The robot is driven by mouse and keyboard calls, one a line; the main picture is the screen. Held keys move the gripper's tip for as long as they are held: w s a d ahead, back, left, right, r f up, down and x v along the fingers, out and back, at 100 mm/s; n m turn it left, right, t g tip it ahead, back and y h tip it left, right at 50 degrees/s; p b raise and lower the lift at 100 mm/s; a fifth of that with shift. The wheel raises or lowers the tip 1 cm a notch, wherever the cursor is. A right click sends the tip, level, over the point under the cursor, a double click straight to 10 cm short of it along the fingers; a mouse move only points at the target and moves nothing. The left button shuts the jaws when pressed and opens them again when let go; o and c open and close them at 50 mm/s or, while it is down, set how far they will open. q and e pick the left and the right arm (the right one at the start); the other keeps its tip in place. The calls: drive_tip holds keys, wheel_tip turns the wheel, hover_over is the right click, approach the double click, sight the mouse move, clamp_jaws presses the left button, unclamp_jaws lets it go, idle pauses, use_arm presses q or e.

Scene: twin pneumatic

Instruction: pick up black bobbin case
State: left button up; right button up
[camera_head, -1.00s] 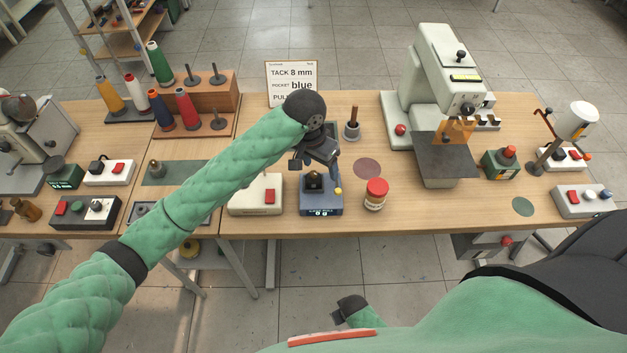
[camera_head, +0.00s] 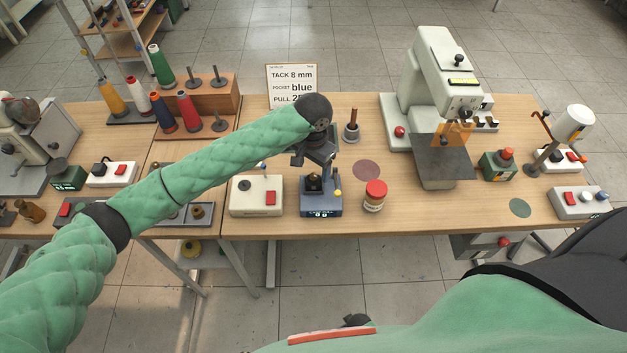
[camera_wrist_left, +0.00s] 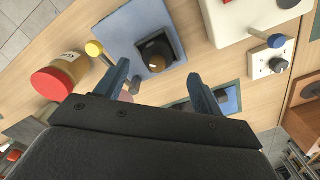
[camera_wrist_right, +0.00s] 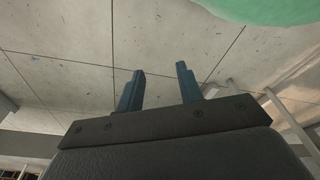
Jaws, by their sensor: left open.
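A small dark piece with a brass-brown top, which looks like the black bobbin case (camera_head: 314,182), sits on the blue-grey block device (camera_head: 321,203). It also shows in the left wrist view (camera_wrist_left: 156,52), just ahead of my fingers, on the blue-grey block (camera_wrist_left: 128,30). My left gripper (camera_head: 312,158) is above and slightly behind the block. In the left wrist view its fingers (camera_wrist_left: 158,74) are open and apart, with nothing between them. My right gripper (camera_wrist_right: 160,72) is open and empty over the floor. Only a dark bit of it shows at the bottom of the head view.
A red-lidded jar (camera_head: 375,195) stands right of the block, and a white switch box (camera_head: 257,196) stands left. A wooden-handled tool (camera_head: 352,125) and a sign (camera_head: 291,86) are behind. A sewing machine (camera_head: 440,90) stands right.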

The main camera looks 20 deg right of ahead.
sight(313, 175)
use_arm(q)
drive_tip(key=shift+s+f+p, duration=0.25)
drive_tip(key=shift+f+p, duration=0.4)
drive_tip(key=shift+f, duration=1.3)
drive_tip(key=c, duration=1.1)
drive_tip(key=shift+c, duration=0.2)
use_arm(e)
drive_tip(key=s+d+f, duration=0.2)
drive_tip(key=f, duration=0.1)
drive_tip(key=shift+s+f, duration=0.1)
drive_tip(key=shift+s, duration=0.1)
use_arm(q)
drive_tip(key=shift+r, duration=0.2)
use_arm(e)
drive_tip(key=shift+f, duration=0.1)
